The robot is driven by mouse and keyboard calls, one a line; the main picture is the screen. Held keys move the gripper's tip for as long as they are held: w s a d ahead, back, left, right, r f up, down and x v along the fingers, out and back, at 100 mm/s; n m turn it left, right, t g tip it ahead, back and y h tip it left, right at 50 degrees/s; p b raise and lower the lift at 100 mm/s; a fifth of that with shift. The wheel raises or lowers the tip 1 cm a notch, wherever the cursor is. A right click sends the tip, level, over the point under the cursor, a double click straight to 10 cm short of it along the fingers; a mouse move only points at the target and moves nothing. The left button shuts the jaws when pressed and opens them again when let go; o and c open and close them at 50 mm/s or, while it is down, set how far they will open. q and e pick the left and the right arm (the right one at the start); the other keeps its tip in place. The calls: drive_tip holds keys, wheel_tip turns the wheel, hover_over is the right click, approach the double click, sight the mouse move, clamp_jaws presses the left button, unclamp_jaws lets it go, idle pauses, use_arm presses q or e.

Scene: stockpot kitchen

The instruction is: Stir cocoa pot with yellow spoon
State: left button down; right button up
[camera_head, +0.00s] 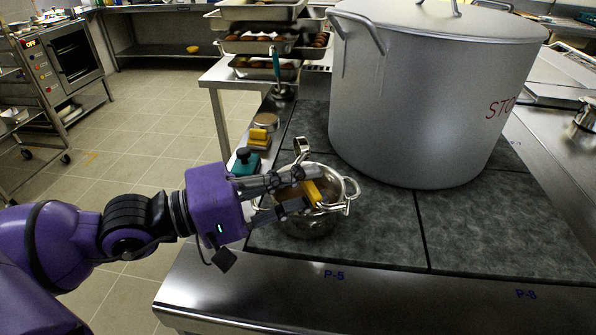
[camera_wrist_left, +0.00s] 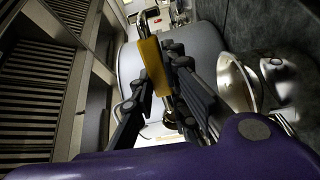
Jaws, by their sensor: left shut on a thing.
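A small steel pot (camera_head: 311,227) stands on the dark stove top, at the front of its left part. Brown shows inside it, partly hidden by my fingers. My left gripper (camera_head: 308,192) reaches over the pot from the left, shut on the yellow spoon's handle (camera_head: 315,191). In the left wrist view the yellow handle (camera_wrist_left: 153,65) stands between the fingers (camera_wrist_left: 155,95), and the pot (camera_wrist_left: 236,84) is at the right. I cannot tell whether the spoon's lower end is in the cocoa. My right gripper is not in view.
A huge grey stockpot (camera_head: 430,100) stands close behind the small pot, to the right. Yellow-and-dark blocks (camera_head: 258,139), a teal-and-black item (camera_head: 245,163) and a round tin (camera_head: 266,122) lie along the left edge. Trays of food (camera_head: 265,67) are stacked behind. The front right slab is clear.

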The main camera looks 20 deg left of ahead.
use_arm(q)
drive_tip(key=w+d+r+g+y+p, duration=0.3)
drive_tip(key=r+g+y+p, duration=0.2)
drive_tip(key=g+y+p, duration=0.7)
drive_tip(key=shift+w+r+g+y+p, duration=0.15)
drive_tip(key=shift+r+g+y+p, duration=0.25)
drive_tip(key=shift+p, duration=0.4)
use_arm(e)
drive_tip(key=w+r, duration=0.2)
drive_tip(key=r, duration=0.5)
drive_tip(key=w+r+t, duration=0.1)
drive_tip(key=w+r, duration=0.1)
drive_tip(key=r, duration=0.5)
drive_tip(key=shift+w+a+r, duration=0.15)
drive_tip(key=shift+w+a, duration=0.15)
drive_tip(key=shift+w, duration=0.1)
